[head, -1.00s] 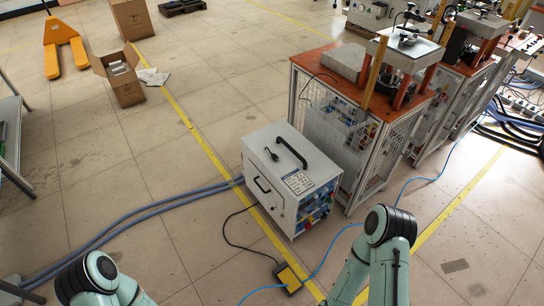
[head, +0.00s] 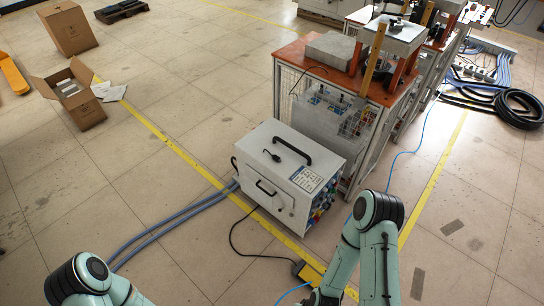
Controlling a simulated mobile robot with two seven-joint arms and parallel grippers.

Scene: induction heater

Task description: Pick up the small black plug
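A small black plug (head: 271,155) lies on the white top of the induction heater box (head: 292,182), left of the box's black carry handle (head: 293,150). My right arm comes in at the lower right, in front of the heater. A dark part at its lower end, probably my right gripper (head: 322,298), is cut by the bottom edge, and its fingers cannot be made out. My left arm shows at the lower left, and its gripper is out of frame. Neither arm touches the plug.
An orange-topped workbench (head: 345,70) with a wire-mesh cage stands behind the heater. A black cable runs from the heater to a yellow-and-black foot pedal (head: 310,272). Blue hoses (head: 165,230) cross the floor at left. An open cardboard box (head: 75,95) stands at far left. The left floor is mostly clear.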

